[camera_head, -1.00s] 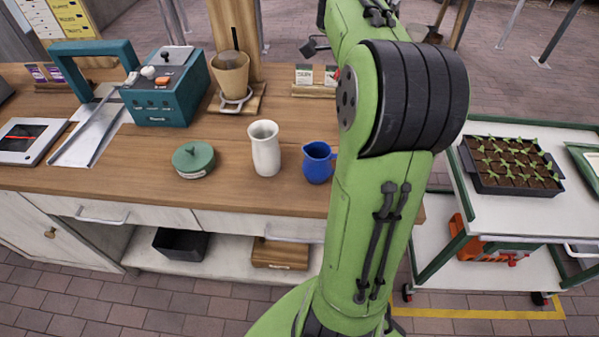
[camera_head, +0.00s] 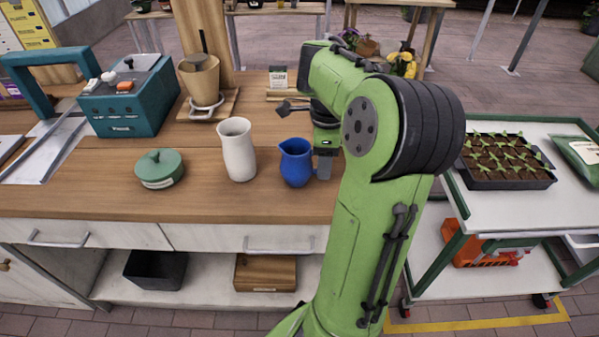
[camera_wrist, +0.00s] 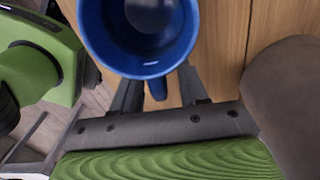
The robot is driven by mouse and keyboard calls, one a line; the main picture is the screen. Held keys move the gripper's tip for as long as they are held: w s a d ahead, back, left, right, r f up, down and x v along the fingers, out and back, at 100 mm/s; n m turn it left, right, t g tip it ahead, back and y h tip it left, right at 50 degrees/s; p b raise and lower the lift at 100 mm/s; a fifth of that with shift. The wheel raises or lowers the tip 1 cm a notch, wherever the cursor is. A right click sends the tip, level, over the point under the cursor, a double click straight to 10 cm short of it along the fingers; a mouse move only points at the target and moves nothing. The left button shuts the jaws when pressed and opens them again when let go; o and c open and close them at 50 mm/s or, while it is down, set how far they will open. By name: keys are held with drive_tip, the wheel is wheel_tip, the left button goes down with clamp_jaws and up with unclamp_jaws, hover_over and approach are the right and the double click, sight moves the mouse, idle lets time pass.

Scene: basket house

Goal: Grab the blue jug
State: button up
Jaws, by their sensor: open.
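The blue jug (camera_head: 296,163) stands upright on the wooden workbench (camera_head: 200,200), just right of the white vase (camera_head: 238,150). My gripper (camera_head: 323,164) is low at the jug's right side, where its handle is, and is partly hidden by my green arm. In the wrist view the jug's round open mouth (camera_wrist: 142,65) fills the top middle. The jug's handle (camera_wrist: 157,88) points down between my gripper's two dark fingers (camera_wrist: 160,95), which are spread apart on either side of it. I cannot tell whether a finger touches the handle.
A green lidded pot (camera_head: 159,170) sits left on the bench. A teal machine (camera_head: 128,98) and a tan plant pot on a stand (camera_head: 200,77) are behind. A seedling tray (camera_head: 503,162) is on a cart to the right. The bench front is clear.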

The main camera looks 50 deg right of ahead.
clamp_jaws()
idle(0.6)
drive_tip(key=shift+r+p, duration=2.65)
drive_tip(key=shift+r, duration=2.3)
